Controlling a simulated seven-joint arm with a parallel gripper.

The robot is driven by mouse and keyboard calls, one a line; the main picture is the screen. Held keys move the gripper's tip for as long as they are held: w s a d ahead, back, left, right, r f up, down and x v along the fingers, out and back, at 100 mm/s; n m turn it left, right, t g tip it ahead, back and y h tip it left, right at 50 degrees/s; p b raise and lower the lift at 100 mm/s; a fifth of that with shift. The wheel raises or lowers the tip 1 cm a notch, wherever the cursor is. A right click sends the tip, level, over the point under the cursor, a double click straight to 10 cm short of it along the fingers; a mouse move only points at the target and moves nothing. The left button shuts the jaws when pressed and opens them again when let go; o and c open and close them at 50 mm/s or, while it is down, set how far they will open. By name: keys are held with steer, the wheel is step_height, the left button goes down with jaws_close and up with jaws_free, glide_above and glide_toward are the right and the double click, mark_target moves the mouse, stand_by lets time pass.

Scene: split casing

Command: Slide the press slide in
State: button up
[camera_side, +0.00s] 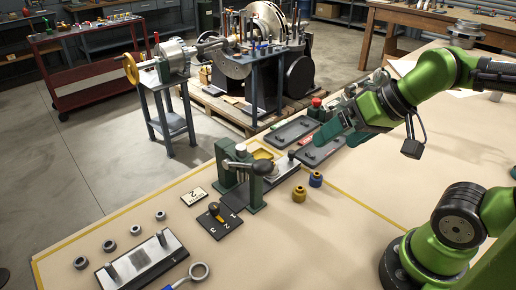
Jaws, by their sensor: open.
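The green press (256,192) stands upright on the table, left of centre, with a lever ending in a dark ball (262,167). My gripper (338,138) is open, angled down-left above and right of the press, near the casing plates. It is apart from the slab, and nothing shows between its fingers.
Grey casing plates (292,132) lie behind the press. Brass and blue cylinders (299,194) (316,179) stand right of it. The table's right middle is clear.

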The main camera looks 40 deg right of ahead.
stand_by(0.4)
steer(key=shift+f, duration=0.1)
steer(key=shift+c, duration=1.2)
steer(key=shift+w+d+f+g, duration=0.25)
steer(key=shift+w+f+g, duration=0.25)
steer(key=shift+w+f, duration=0.15)
steer(key=c, duration=0.5)
steer(key=w+d, duration=0.1)
steer(key=w, duration=0.1)
steer(key=w+d+m+g, duration=0.1)
steer(key=w, duration=0.2)
steer(key=w+d+g, duration=0.1)
steer(key=w, duration=0.1)
steer(key=shift+w+f+m, duration=0.15)
steer(key=shift+f+m, duration=0.1)
steer(key=shift+m, duration=0.05)
steer(key=shift+c, duration=0.3)
steer(key=m+g+h, duration=0.2)
steer(key=m+g, duration=0.1)
steer(key=g, duration=0.1)
glide_above(292, 152)
steer(key=shift+f, duration=1.55)
step_height(292, 152, down, 16)
steer(key=shift+f, duration=0.1)
